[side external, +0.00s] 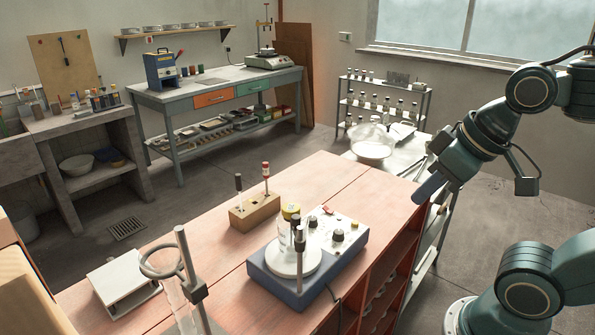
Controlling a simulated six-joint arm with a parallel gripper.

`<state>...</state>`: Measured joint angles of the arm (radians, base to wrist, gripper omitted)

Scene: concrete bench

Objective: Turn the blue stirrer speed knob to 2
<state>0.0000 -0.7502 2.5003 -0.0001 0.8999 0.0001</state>
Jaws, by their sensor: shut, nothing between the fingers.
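The blue stirrer (262,272) stands on the reddish bench, with a round white plate (306,267) and a glass vessel (286,240) on it. Its white panel carries a dark knob (338,236) at the right and another dark knob (313,222) farther back. Both are small here, and I cannot read any scale numbers or pointer position. I cannot tell which one is the speed knob. My gripper (422,196) is shut and empty, in the air to the right of the stirrer and clear of the knobs.
A dark upright post (299,243) rises in front of the vessel. A wooden block (254,212) with upright tools is behind left. A ring stand (187,266) and a white box (122,287) stand at the left. Bare bench (335,183) lies behind the stirrer.

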